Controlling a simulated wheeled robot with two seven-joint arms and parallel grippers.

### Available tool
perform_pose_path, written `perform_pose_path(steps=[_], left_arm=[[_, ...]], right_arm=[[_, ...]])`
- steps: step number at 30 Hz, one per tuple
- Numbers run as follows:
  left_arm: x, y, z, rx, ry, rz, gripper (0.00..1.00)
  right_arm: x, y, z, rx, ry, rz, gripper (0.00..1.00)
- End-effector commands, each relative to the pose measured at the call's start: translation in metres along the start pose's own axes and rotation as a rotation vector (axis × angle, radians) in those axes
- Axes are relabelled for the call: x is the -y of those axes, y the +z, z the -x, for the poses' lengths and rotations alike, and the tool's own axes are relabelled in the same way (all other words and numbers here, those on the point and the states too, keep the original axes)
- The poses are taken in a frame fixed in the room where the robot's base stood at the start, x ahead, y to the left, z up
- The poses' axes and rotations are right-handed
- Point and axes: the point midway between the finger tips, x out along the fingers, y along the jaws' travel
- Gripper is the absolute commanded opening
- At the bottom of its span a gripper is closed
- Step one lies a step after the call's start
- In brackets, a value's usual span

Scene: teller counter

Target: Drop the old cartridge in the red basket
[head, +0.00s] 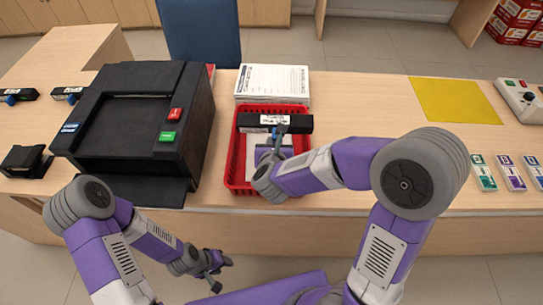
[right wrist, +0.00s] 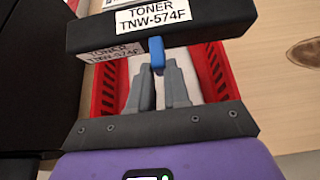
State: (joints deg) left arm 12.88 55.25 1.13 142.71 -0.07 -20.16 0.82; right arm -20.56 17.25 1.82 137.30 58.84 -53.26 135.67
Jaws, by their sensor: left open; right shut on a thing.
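A black toner cartridge (head: 247,122) with a white label and a blue tab is over the far part of the red basket (head: 234,170). My right gripper (head: 279,134) is shut on its blue tab (right wrist: 156,52). In the right wrist view the cartridge (right wrist: 90,36) spans across the red basket walls (right wrist: 214,75) and reads TONER TNW-574F. It looks held above the basket, but the exact gap cannot be told. My left gripper (head: 216,275) is open and empty, low in front of the counter.
A black printer (head: 130,85) with red and green buttons stands left of the basket. A paper stack (head: 272,80) lies behind it. More black cartridges (head: 66,95) with blue parts lie at the far left. A yellow mat (head: 455,100) lies at the right.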

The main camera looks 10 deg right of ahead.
Motion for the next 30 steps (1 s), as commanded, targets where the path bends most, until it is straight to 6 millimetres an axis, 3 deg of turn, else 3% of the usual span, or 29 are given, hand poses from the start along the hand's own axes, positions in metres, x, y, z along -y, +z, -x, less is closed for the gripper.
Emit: perform_pose_path(steps=[6, 16, 17, 22, 30], left_arm=[[0.007, -0.001, -0.018, 0.0, 0.0, 0.0, 0.43], [0.007, -0.001, -0.019, 0.0, 0.0, 0.0, 0.43], [0.007, -0.001, -0.019, 0.0, 0.0, 0.0, 0.43], [0.007, -0.001, -0.019, 0.0, 0.0, 0.0, 0.43], [0.007, -0.001, -0.019, 0.0, 0.0, 0.0, 0.43]], right_arm=[[0.0, -0.022, -0.013, 0.003, 0.0, 0.001, 0.0], [0.0, -0.025, -0.014, 0.004, -0.001, 0.0, 0.0], [0.0, -0.025, -0.014, 0.004, 0.0, 0.0, 0.18], [0.0, -0.025, -0.014, 0.003, 0.0, 0.0, 0.44], [0.0, -0.027, -0.014, -0.003, 0.0, 0.001, 0.46]])
